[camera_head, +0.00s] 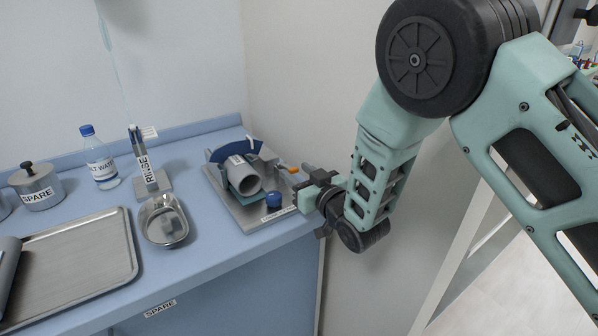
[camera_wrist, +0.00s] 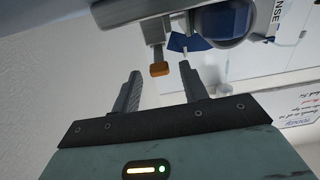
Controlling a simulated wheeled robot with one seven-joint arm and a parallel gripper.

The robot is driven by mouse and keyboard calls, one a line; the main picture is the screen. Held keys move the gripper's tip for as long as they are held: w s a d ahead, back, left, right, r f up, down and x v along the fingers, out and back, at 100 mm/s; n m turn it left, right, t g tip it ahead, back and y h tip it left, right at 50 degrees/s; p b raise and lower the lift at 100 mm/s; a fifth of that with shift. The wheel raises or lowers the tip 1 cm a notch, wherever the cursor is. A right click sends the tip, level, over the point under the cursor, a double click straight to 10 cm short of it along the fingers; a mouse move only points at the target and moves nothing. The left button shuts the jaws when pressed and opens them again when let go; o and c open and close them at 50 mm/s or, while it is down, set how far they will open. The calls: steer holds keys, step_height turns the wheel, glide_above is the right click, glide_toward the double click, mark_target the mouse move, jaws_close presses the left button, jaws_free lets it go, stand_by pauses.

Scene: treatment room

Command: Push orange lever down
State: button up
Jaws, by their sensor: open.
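The orange lever (camera_head: 293,170) shows as a small orange tip on the right side of a metal device (camera_head: 236,205) at the right end of the blue counter. In the wrist view the orange lever tip (camera_wrist: 159,69) is ahead of my gripper (camera_wrist: 163,82), in line with the space between the fingers and a little beyond their tips. My gripper (camera_head: 302,182) is open and empty. In the head view its fingers are close beside the device's right side, near the lever. I cannot tell whether they touch anything.
The device carries a grey cylinder (camera_head: 244,179) and a blue knob (camera_head: 273,199). Left of it stand a RINSE holder (camera_head: 149,172), a steel dish (camera_head: 164,221), a water bottle (camera_head: 100,163), a SPARE pot (camera_head: 38,189) and a metal tray (camera_head: 80,258). A wall (camera_head: 345,95) rises at the right.

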jaws_close()
steer(key=f+b, duration=0.1)
steer(key=b, duration=0.2)
steer(key=shift+f, duration=0.1)
steer(key=t+b, duration=0.1)
steer(key=b, duration=0.1)
steer(key=shift+f+y+b, duration=0.25)
steer(key=shift+y+b, duration=0.1)
steer(key=shift+y, duration=0.05)
steer(key=shift+b, duration=0.7)
steer(key=shift+r, duration=0.1)
jaws_free()
